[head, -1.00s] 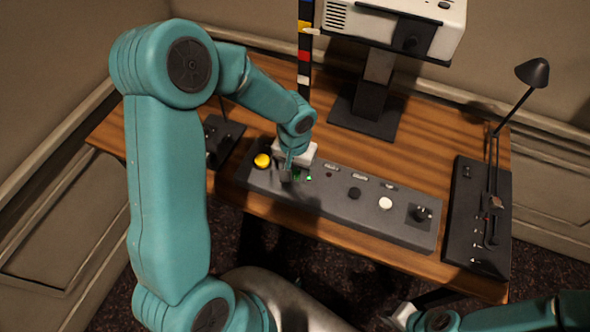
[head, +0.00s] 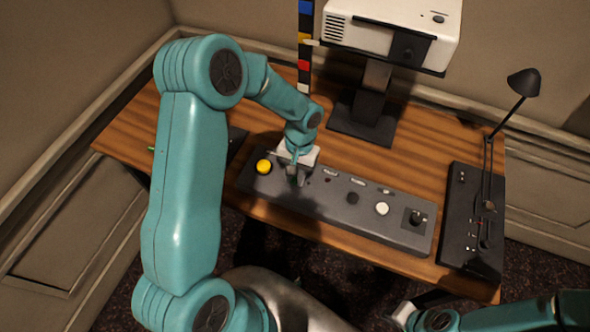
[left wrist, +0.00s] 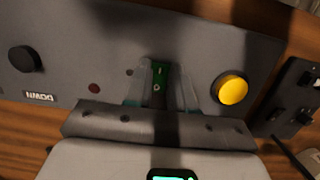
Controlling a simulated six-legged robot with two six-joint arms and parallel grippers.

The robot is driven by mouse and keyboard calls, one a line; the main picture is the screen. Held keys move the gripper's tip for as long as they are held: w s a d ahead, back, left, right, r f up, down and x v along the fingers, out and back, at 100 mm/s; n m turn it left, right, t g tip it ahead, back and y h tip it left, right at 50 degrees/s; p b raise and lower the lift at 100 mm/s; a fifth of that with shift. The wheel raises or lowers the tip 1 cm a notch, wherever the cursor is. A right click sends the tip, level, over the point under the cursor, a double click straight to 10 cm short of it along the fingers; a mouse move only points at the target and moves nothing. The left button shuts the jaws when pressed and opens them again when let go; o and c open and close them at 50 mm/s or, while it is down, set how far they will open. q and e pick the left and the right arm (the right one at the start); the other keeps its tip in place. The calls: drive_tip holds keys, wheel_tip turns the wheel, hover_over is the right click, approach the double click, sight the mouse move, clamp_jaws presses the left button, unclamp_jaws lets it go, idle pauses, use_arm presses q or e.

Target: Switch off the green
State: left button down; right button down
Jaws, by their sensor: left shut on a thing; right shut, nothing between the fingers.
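A long grey control panel (head: 330,203) lies along the desk's front. My left gripper (head: 292,178) points down at it, just right of the yellow button (head: 264,167). In the left wrist view, its two fingers (left wrist: 160,92) stand on either side of a green rocker switch (left wrist: 158,76), shut on it. The fingers hide the switch in the head view. A small indicator (left wrist: 130,72) beside the switch looks dark. My right gripper (head: 398,317) is at the bottom edge, low and away from the panel, partly cut off; its fingers are hard to make out.
The panel also has a black button (head: 352,198), a white button (head: 381,208) and a black knob (head: 417,217). A black box with a slider (head: 472,225) lies at right near a lamp (head: 523,82). A white projector-like device (head: 392,28) stands behind.

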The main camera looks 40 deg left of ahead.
use_arm(q)
drive_tip(key=shift+w+a+r+g, duration=0.1)
drive_tip(key=shift+g, duration=0.3)
drive_tip(key=c, duration=1)
unclamp_jaws()
drive_tip(key=shift+o, duration=0.2)
drive_tip(key=v, duration=1.6)
drive_tip(key=shift+a+r+b, duration=0.15)
drive_tip(key=shift+r+b, duration=0.05)
drive_tip(key=shift+b, duration=0.25)
